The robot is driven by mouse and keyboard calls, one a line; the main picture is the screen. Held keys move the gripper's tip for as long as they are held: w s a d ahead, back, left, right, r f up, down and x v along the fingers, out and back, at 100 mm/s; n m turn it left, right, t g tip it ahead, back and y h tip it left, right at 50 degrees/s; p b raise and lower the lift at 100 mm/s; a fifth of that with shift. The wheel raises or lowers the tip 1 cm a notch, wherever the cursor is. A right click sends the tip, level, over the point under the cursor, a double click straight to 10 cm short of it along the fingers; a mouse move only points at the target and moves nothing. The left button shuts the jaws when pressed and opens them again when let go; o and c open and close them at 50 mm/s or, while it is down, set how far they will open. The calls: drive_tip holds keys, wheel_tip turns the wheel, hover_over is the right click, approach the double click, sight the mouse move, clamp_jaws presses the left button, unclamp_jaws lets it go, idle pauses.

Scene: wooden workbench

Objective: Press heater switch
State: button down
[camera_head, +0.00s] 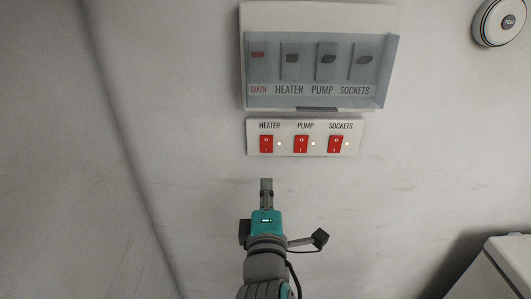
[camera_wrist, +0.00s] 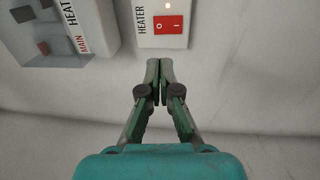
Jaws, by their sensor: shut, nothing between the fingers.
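The heater switch (camera_head: 266,144) is a red rocker at the left end of a white three-switch panel (camera_head: 289,151) on the wall, under the label HEATER. A small light beside it glows. It also shows in the wrist view, where the red heater switch (camera_wrist: 168,25) lies just beyond the fingertips. My gripper (camera_head: 266,181) is shut and empty, below the heater switch in the head view and apart from it in the picture. In the wrist view my gripper (camera_wrist: 159,63) has its fingertips together, in front of the panel's edge. The exact gap to the wall cannot be told.
The red pump switch (camera_head: 301,144) and sockets switch (camera_head: 335,144) sit to the right, each with a lit light. Above is a breaker box (camera_head: 374,102) with a clear cover. A round white device (camera_head: 499,20) is at upper right. The wall below the panel is bare.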

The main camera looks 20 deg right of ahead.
sight(267, 140)
drive_tip(key=x, duration=1.4)
drive_tip(key=shift+w+d+r, duration=0.15)
drive_tip(key=shift+w, duration=0.15)
drive_tip(key=shift+s, duration=0.15)
